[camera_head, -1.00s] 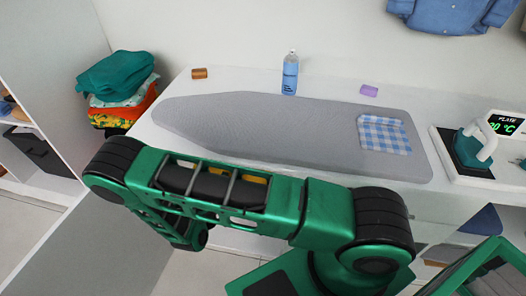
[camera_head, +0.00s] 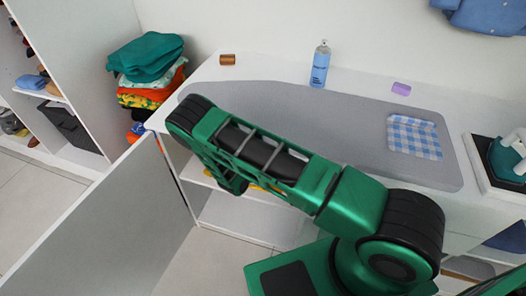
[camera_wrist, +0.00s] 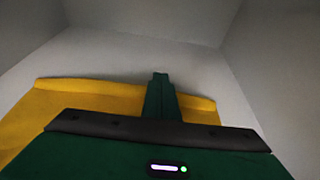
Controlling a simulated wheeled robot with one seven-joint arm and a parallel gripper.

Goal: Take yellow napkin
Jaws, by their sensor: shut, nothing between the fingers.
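A yellow napkin (camera_wrist: 55,98) lies flat inside a pale compartment in the wrist view. In the head view only small yellow bits (camera_head: 268,188) show under my arm, on the shelf below the counter. My gripper (camera_wrist: 160,82) is shut and empty. In the wrist view its green fingers reach over the napkin, with the tips near the napkin's far edge. Whether they touch it I cannot tell. The near part of the napkin is hidden by the gripper body. In the head view my arm hides the fingertips.
Compartment walls (camera_wrist: 278,70) stand close on both sides in the wrist view. An open white door (camera_head: 95,235) is left of the shelf. The countertop above holds a grey ironing pad (camera_head: 300,105), a blue spray bottle (camera_head: 319,68) and a checked cloth (camera_head: 414,137).

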